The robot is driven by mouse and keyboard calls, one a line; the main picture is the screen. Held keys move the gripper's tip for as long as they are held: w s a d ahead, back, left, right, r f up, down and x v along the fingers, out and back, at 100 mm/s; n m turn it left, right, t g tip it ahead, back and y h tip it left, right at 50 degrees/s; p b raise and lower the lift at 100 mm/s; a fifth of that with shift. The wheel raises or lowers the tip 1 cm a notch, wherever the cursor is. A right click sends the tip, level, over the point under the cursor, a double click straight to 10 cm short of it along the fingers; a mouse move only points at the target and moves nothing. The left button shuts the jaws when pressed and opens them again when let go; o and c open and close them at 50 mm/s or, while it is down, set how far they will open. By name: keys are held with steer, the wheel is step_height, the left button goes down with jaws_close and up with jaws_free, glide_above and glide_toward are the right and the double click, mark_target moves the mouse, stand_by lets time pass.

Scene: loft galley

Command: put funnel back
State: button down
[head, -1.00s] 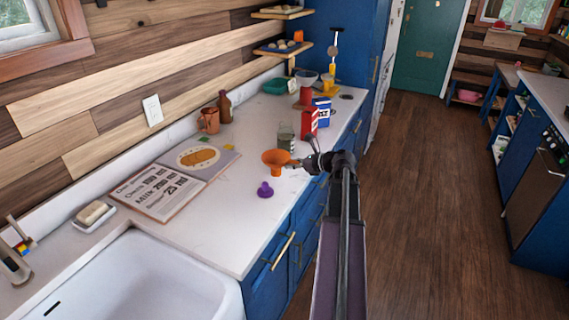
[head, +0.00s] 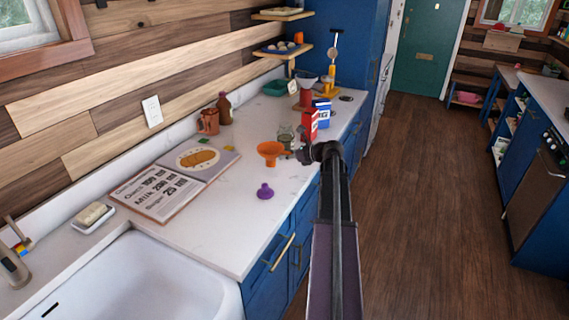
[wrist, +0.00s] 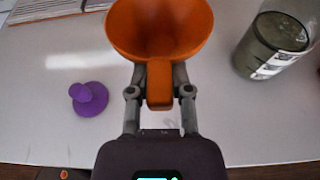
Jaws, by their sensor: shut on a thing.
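The orange funnel (head: 270,150) is held above the white counter, wide mouth up, with its handle toward my gripper. My gripper (head: 290,153) is shut on the handle; the wrist view shows both fingers (wrist: 159,90) on either side of it, below the funnel bowl (wrist: 160,30). The funnel's spout is hidden in the wrist view.
A glass jar (wrist: 275,47) stands right of the funnel in the wrist view. Red and blue boxes (head: 310,124) stand beyond it. An open cookbook (head: 165,185) lies left, near the white sink (head: 150,285). Bare counter (head: 235,225) lies toward the sink.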

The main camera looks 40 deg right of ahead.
steer(key=shift+w+d+f, duration=0.2)
steer(key=shift+w, duration=0.25)
steer(key=shift+s+f+b, duration=0.1)
steer(key=shift+f+b, duration=1.5)
steer(key=shift+b, duration=0.2)
steer(key=shift+f, duration=0.1)
steer(key=c, duration=0.5)
jaws_free()
steer(key=shift+c, duration=0.2)
steer(key=shift+r, duration=0.2)
steer(key=p+v, duration=0.4)
steer(key=v, duration=0.8)
steer(key=shift+f, duration=0.1)
